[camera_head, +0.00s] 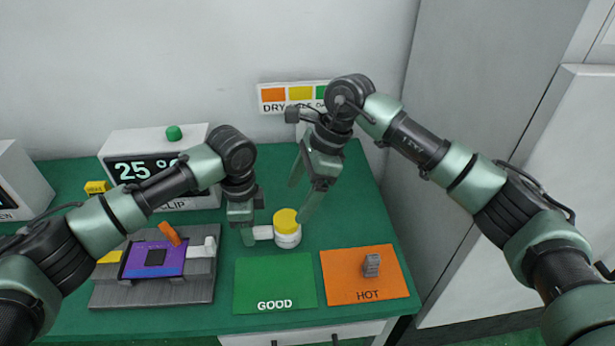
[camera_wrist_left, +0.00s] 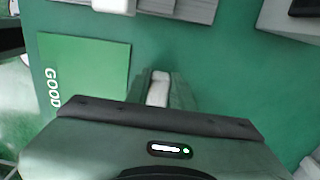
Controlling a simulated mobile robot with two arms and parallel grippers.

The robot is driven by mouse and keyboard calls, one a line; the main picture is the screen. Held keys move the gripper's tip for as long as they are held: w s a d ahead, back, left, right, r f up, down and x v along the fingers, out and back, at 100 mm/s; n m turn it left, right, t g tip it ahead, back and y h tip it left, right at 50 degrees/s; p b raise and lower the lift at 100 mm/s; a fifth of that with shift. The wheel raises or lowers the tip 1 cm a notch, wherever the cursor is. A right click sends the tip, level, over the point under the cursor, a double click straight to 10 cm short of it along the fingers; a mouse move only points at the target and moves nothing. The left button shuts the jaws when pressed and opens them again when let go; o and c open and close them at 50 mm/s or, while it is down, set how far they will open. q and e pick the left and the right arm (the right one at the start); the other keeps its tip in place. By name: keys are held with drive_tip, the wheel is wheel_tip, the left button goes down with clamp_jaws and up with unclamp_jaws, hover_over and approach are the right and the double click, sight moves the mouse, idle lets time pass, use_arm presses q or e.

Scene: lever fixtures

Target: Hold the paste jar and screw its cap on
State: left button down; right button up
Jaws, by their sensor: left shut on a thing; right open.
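The white paste jar (camera_head: 288,240) stands on the green table with the yellow cap (camera_head: 286,221) on its top. I cannot tell how tightly the cap sits. My left gripper (camera_head: 256,233) is shut on the jar's white side handle, at the left of the jar. In the left wrist view, the white handle (camera_wrist_left: 158,88) shows between the fingers. My right gripper (camera_head: 299,203) is open above the jar, pointing down. One finger is behind and above the cap, the other comes down close to its right side. I cannot tell whether it touches.
The green GOOD mat (camera_head: 275,285) and orange HOT mat (camera_head: 362,288) lie in front; a small grey block (camera_head: 371,265) is on the HOT mat. A grey fixture (camera_head: 150,293) with a purple board stands left. A 25-degree display box (camera_head: 130,150) is behind.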

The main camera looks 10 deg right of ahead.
sight(287, 219)
drive_tip(key=x, duration=0.6)
drive_tip(key=shift+a, duration=0.1)
drive_tip(key=c, duration=1.4)
drive_tip(key=m+t, duration=0.1)
drive_tip(key=m, duration=0.3)
drive_tip(key=m+t, duration=0.1)
drive_tip(key=m, duration=0.1)
drive_tip(key=shift+s+m+t, duration=0.3)
drive_tip(key=shift+m, duration=0.1)
drive_tip(key=m+t+h, duration=0.1)
drive_tip(key=m, duration=0.2)
drive_tip(key=shift+s+a, duration=0.1)
drive_tip(key=shift+a, duration=0.05)
drive_tip(key=m, duration=0.2)
drive_tip(key=m+t+h, duration=0.1)
drive_tip(key=m, duration=0.1)
drive_tip(key=shift+a+m+h, duration=0.1)
drive_tip(key=shift+m+h, duration=0.2)
drive_tip(key=o, duration=1.5)
drive_tip(key=shift+f, duration=0.1)
